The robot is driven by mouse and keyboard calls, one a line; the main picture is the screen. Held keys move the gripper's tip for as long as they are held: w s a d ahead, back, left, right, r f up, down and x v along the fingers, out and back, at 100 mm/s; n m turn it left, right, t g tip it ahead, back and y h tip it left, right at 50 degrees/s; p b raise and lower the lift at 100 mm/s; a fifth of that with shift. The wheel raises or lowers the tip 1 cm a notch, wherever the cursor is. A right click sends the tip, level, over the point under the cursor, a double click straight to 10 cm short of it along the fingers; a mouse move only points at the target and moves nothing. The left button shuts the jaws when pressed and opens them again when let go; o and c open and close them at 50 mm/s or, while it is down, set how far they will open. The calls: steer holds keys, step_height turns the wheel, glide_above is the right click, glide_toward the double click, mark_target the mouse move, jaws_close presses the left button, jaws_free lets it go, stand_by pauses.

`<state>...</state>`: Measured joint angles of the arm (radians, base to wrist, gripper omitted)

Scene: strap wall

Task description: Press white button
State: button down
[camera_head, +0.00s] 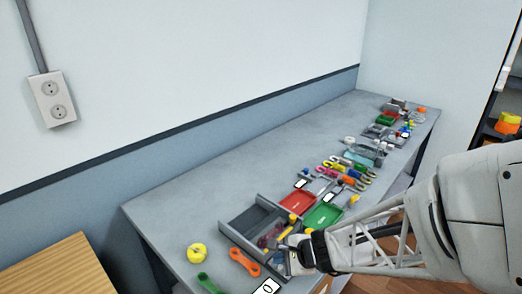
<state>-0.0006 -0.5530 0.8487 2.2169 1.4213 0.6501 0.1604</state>
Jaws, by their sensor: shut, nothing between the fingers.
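My gripper (300,252) is at the lower middle, over the near end of the grey table (190,200), beside a grey open tray (252,218). It looks shut and empty; its fingertips are small and partly lost among the items behind them. I cannot make out a clear white button. A white rectangular piece with a dark mark (266,287) lies at the bottom edge, partly cut off. Smaller white rectangles with dark edges lie farther along the table, one beside the red tray (301,183). I cannot tell whether any of these is the button.
A yellow round item (197,253), an orange tool (243,262) and a green tool (208,284) lie left of my gripper. Red (297,202) and green (323,216) trays and several tools fill the right side. The table's wall side is clear. A socket (53,99) is on the wall.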

mark_target(281, 268)
steer(key=shift+f, duration=0.85)
stand_by(1.5)
steer(key=shift+r, duration=0.85)
steer(key=shift+r, duration=0.15)
stand_by(0.3)
steer(key=shift+r, duration=2.35)
